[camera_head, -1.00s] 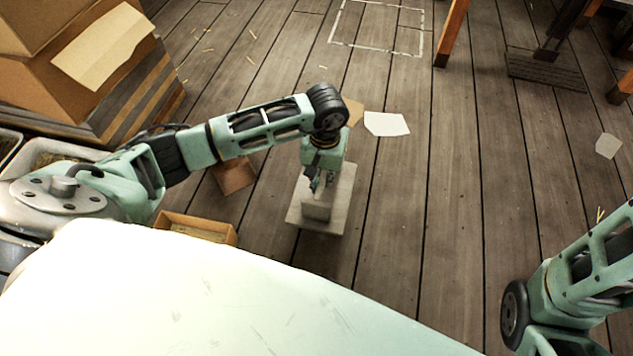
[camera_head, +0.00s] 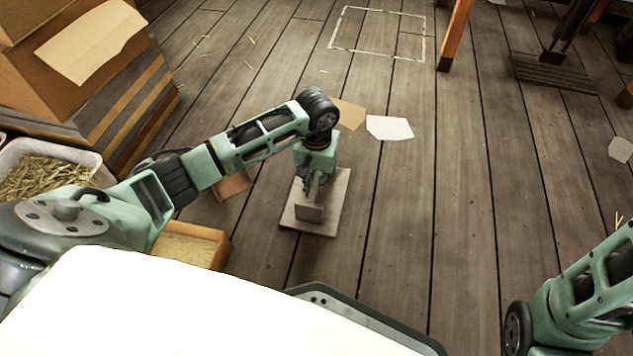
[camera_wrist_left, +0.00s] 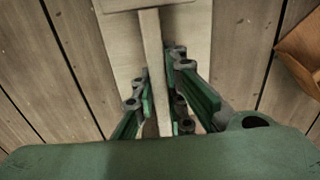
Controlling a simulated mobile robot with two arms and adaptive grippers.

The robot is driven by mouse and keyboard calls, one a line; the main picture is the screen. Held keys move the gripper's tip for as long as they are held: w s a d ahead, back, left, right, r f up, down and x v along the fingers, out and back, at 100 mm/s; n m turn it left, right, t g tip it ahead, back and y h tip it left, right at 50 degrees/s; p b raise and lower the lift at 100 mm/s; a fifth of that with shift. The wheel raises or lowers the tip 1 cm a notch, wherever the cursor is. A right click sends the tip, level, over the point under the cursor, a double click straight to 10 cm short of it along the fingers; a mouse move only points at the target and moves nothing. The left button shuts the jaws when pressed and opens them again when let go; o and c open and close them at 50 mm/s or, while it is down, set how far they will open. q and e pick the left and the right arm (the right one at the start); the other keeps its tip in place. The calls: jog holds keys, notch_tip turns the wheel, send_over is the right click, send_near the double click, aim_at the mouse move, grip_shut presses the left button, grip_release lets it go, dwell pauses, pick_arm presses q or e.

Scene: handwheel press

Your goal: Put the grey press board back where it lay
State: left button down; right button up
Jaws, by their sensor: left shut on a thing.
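The grey press board (camera_head: 331,223) is a pale, flat square plate with an upright rib and a small block on it. It shows in the middle of the head view, below my left arm. My left gripper (camera_head: 314,190) points down over it and is shut on its upright rib. In the left wrist view the green-padded fingers (camera_wrist_left: 163,100) lie on both sides of the rib, and the board (camera_wrist_left: 194,40) spreads beneath. Whether the board touches the floor I cannot tell. My right arm shows at the lower right; its gripper is out of view.
A white outlined rectangle (camera_head: 380,55) is on the plank floor at the back. A white sheet (camera_head: 389,128) and brown sheet (camera_head: 350,115) lie behind the board. Cardboard boxes (camera_head: 85,55), a straw tub (camera_head: 50,170) and a wooden crate (camera_head: 222,248) stand left.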

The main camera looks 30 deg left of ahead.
pick_arm(q)
jog(key=c, duration=1.8)
grip_release()
jog(key=shift+f, duration=0.1)
